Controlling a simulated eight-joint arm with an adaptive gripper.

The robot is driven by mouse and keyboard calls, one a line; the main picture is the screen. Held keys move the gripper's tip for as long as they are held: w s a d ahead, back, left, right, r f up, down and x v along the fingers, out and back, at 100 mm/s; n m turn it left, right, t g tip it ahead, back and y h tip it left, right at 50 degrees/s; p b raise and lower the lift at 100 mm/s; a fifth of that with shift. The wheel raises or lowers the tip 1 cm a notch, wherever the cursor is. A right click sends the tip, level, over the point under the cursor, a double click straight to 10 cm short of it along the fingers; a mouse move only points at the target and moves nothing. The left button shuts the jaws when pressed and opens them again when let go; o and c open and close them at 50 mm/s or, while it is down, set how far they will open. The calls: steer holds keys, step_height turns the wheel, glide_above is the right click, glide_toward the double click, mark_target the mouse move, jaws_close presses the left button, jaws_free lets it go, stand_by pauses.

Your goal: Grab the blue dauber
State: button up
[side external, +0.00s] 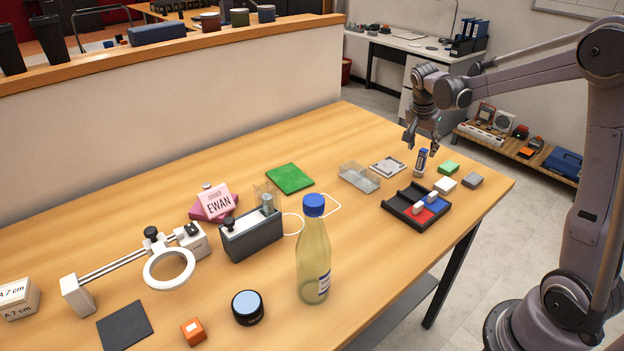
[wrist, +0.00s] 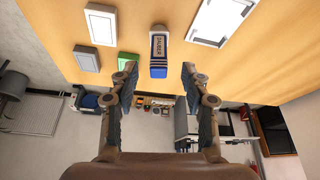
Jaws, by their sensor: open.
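The blue dauber (side external: 421,162) stands on the wooden table near its far right edge, a small grey-white bottle with a blue cap. In the wrist view the dauber (wrist: 159,52) shows its "DAUBER" label and blue end, centred ahead of the fingers. My gripper (side external: 422,143) is open at the dauber, with its fingers to either side and slightly above in the side view. In the wrist view my gripper (wrist: 153,75) has its fingers spread wide, and nothing is between the tips that I can see being touched.
Close by are a green block (side external: 449,167), a white block (side external: 445,185), a grey block (side external: 472,180) and a black tray (side external: 396,211) with red and blue pads. A clear box (side external: 359,177) and a tall bottle (side external: 313,255) stand to the left.

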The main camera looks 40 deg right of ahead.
mark_target(423, 151)
steer(key=shift+x, duration=2.8)
steer(key=shift+s+d+r, duration=0.1)
steer(key=shift+d, duration=0.05)
jaws_close()
